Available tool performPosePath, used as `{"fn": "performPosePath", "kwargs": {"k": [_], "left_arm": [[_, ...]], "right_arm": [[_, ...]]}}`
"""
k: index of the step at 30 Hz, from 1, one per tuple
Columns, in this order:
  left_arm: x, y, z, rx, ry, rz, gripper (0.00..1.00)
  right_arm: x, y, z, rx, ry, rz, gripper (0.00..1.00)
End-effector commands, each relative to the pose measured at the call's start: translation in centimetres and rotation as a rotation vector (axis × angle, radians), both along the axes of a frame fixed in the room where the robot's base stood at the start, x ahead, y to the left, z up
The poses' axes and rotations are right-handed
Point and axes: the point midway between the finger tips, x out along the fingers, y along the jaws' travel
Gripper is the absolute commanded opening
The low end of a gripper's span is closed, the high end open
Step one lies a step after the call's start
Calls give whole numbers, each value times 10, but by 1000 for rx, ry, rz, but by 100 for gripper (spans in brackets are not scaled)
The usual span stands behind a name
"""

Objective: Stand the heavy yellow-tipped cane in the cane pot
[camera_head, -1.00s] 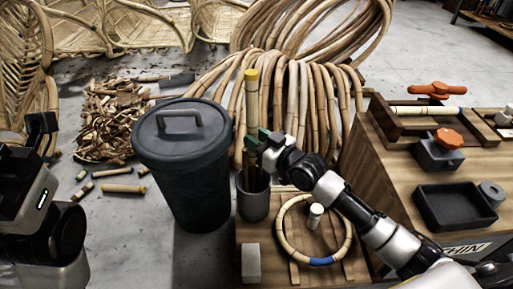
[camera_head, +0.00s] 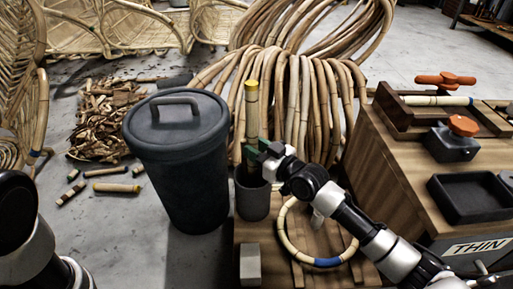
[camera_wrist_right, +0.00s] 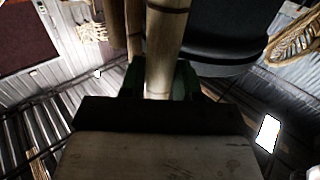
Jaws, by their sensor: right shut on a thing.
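The yellow-tipped cane (camera_head: 252,108) stands upright above the dark grey cane pot (camera_head: 253,204). My right gripper (camera_head: 258,152) is shut on the cane, just above the pot's rim. The wrist view shows the pale cane (camera_wrist_right: 165,45) between the green jaw pads of my right gripper (camera_wrist_right: 160,82). The cane's lower end is hidden by the gripper and the pot wall, so I cannot see how deep it sits or whether it touches the bottom. My left gripper does not show; only dark and white parts of my left arm are at the left edge.
A black lidded bin (camera_head: 182,150) stands close to the pot's left. A hoop with a blue band (camera_head: 328,262) and a grey block (camera_head: 250,264) lie on the wooden board. The wooden bench (camera_head: 400,170) stands right. Bent canes (camera_head: 305,100) hang behind. Offcuts lie on the left floor.

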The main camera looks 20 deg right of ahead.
Motion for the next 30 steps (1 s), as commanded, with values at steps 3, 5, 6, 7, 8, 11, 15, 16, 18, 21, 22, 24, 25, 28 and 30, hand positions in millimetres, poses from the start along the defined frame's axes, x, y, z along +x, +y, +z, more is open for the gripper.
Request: {"fn": "performPosePath", "kwargs": {"k": [3, 5, 6, 7, 8, 11, 15, 16, 18, 21, 22, 24, 25, 28, 30], "left_arm": [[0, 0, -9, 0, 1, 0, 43], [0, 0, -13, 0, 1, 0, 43], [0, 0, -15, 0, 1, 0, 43], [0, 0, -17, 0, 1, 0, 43], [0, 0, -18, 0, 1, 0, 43], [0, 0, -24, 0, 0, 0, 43], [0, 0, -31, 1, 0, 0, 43], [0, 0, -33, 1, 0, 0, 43], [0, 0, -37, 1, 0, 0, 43], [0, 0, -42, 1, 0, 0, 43], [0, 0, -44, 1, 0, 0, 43], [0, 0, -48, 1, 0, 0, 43], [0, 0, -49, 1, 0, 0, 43], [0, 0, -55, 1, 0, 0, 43], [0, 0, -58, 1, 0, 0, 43]], "right_arm": [[0, 0, -12, 0, -1, -1, 7], [0, 0, -17, -1, 0, -1, 7], [0, 0, -21, -1, 0, 0, 7], [0, 0, -23, -1, 0, 0, 7], [0, 0, -26, -1, 0, 0, 7], [0, 0, -33, -1, 0, 0, 7], [0, 0, -44, 0, -1, 0, 7], [0, 0, -47, 0, -1, 0, 7], [0, 0, -52, -1, 0, 0, 7], [0, 0, -60, -1, 0, 0, 7], [0, 0, -63, -1, 0, 0, 7], [0, 0, -68, 0, -1, 0, 7], [0, 0, -71, -1, 0, 0, 7], [0, 0, -79, -1, 0, 0, 7], [0, 0, -84, 0, -1, -1, 7]]}}
